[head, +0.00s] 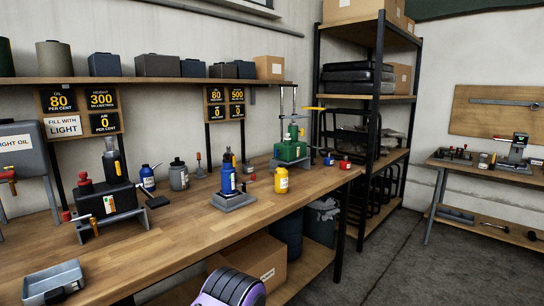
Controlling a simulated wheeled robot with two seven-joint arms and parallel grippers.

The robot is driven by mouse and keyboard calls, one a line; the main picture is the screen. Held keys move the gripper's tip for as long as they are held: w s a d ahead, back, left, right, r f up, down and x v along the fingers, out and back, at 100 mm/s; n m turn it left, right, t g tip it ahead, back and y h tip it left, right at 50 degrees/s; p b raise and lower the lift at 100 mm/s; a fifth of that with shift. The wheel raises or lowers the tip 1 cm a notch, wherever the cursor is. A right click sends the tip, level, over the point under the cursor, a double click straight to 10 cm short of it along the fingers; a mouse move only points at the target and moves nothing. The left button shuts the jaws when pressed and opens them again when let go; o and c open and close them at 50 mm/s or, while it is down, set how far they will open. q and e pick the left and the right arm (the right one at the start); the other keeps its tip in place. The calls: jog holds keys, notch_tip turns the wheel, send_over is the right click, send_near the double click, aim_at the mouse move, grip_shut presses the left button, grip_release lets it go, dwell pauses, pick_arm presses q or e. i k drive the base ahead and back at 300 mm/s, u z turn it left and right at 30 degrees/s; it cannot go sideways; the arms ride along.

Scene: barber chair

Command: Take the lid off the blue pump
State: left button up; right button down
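A blue pump-like bottle (229,180) stands upright on a grey base (235,201) near the front edge of the wooden workbench. A dark narrow top (228,158) sits on it; I cannot tell whether this is a separate lid. A smaller blue bottle (147,179) with a dark spouted top stands farther left. I cannot tell from this view alone which of the two is called the blue pump. Neither of my grippers is in view.
A yellow bottle (281,181) stands right of the blue pump-like bottle, and a grey bottle (178,175) behind left. A green machine (290,151) is at the back right. A black box (106,201) and metal tray (53,283) are left. The workbench (175,235) front is clear.

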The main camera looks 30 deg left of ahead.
aim_at(227, 160)
jog(key=u, duration=0.2)
jog(key=i, duration=0.8)
jog(key=u, duration=0.55)
